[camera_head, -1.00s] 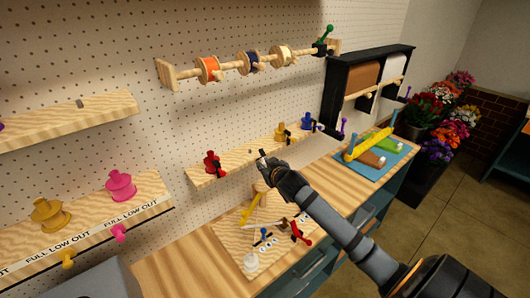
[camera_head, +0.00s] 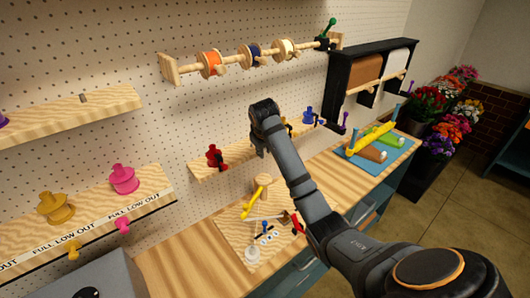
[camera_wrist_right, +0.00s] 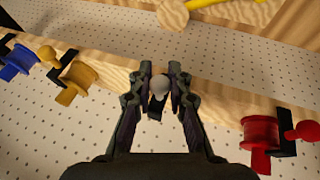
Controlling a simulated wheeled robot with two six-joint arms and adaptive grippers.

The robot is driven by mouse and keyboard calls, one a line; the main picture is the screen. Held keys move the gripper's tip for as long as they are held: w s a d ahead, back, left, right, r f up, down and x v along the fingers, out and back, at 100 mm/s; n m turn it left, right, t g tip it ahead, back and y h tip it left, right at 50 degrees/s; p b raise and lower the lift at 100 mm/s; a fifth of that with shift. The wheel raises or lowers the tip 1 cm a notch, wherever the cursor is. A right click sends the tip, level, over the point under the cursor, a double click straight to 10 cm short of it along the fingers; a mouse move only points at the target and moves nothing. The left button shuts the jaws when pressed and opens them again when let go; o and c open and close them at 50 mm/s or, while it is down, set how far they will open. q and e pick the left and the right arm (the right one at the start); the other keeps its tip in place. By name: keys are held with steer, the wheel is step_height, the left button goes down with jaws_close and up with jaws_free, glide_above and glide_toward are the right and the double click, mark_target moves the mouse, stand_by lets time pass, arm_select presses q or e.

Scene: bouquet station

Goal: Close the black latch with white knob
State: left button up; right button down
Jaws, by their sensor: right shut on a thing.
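In the right wrist view the white knob (camera_wrist_right: 159,86) sits between the two fingers of my right gripper (camera_wrist_right: 160,80), which are shut on it. A small part of the black latch (camera_wrist_right: 155,106) shows just below the knob, between the fingers; the rest is hidden. In the head view my right gripper (camera_head: 261,150) points down at the middle of the small wooden shelf (camera_head: 205,171) on the pegboard. The arm hides the knob and the latch there. My left gripper is not in view.
On the same shelf, the red spool (camera_wrist_right: 260,135) with its red-knobbed latch is on one side, and the yellow spool (camera_wrist_right: 77,80) and blue spool (camera_wrist_right: 17,62) on the other. Below is a workbench (camera_head: 170,268) with small tools. A spool rail (camera_head: 233,66) hangs above.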

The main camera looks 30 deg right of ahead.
stand_by(0.4)
steer(key=c, duration=1.5)
jaws_free()
steer(key=shift+w, duration=0.15)
